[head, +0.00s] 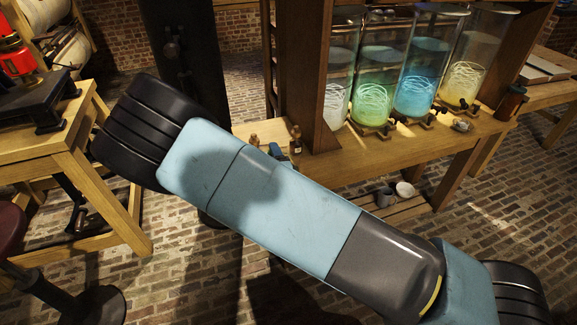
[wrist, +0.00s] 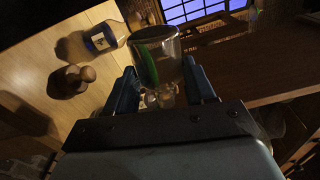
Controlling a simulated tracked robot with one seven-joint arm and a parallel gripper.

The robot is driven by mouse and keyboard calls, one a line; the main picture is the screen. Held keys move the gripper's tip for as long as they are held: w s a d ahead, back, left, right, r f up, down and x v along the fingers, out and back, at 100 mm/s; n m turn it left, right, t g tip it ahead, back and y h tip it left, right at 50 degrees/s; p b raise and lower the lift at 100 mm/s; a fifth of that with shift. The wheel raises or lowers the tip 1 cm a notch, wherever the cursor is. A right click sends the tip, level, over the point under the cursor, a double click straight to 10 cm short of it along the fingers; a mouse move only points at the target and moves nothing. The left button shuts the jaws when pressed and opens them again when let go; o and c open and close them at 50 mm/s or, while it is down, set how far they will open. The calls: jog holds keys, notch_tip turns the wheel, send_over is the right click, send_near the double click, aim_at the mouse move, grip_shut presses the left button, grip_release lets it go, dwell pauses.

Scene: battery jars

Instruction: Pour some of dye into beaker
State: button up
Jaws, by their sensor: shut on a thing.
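My gripper (wrist: 161,72) is shut on a clear glass vessel (wrist: 168,42) with something green inside, held between its two blue fingers. The vessel looks tilted in the wrist view; I cannot tell whether it is the dye container or the beaker. In the head view my arm hides most of my gripper and the vessel. A small bottle with a blue and white label (wrist: 103,38) stands on the wooden surface to the left in the wrist view. A small brown stoppered-looking object (wrist: 72,80) is nearer.
Tall glass jars with green (head: 375,85) and blue (head: 420,80) liquid, plus paler ones, stand on the wooden bench (head: 400,158). Another wooden table (head: 50,145) is at left.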

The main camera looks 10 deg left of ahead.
jog(key=shift+w+d+r+m, duration=0.1)
jog(key=shift+r+m, duration=0.2)
jog(key=shift+m, duration=0.5)
dwell(0.4)
jog(key=shift+s+a+f+n, duration=0.2)
jog(key=shift+f+n, duration=0.2)
jog(key=shift+n, duration=0.6)
jog(key=shift+r+n, duration=0.3)
jog(key=shift+n, duration=0.2)
